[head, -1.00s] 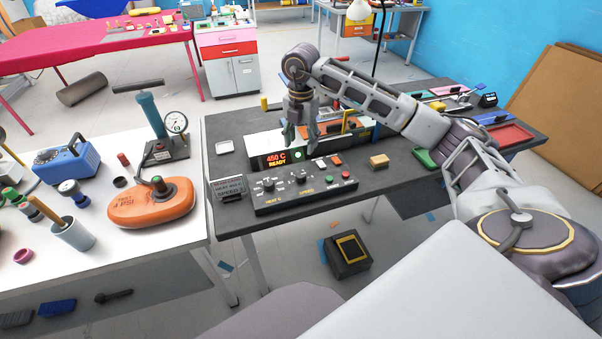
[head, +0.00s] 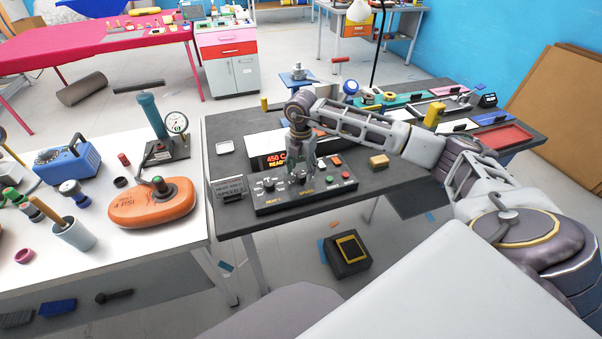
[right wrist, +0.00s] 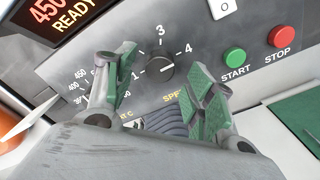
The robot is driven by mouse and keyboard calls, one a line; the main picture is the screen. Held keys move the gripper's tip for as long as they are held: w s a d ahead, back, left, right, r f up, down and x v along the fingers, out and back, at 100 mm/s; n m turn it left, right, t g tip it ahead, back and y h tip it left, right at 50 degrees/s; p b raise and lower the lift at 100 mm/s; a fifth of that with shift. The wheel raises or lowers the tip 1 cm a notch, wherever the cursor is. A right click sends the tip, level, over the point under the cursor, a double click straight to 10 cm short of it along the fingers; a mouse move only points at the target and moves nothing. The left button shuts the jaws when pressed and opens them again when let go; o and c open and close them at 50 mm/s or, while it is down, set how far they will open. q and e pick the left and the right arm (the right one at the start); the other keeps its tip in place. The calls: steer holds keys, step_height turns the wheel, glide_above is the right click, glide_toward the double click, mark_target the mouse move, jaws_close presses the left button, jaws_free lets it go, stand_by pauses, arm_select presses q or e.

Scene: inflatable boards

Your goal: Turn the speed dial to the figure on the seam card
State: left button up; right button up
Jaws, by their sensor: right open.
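The speed dial (right wrist: 167,69) is a small dark knob on the control panel, with 1, 3 and 4 visible around it in the right wrist view. I cannot clearly read its pointer. My right gripper (right wrist: 160,88) is open, its green-padded fingers on either side of the dial with gaps between. In the head view the right gripper (head: 301,182) points down over the control panel (head: 325,192) and partly hides the dial. My left gripper is out of view.
The heat dial (head: 268,185) is left of the gripper. The green START button (right wrist: 233,57) and red STOP button (right wrist: 281,36) are to the right. A lit display (head: 271,160) reads 450 C READY behind.

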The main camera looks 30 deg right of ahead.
steer(key=shift+f, duration=1.1)
steer(key=shift+c, duration=0.5)
steer(key=c, duration=0.9)
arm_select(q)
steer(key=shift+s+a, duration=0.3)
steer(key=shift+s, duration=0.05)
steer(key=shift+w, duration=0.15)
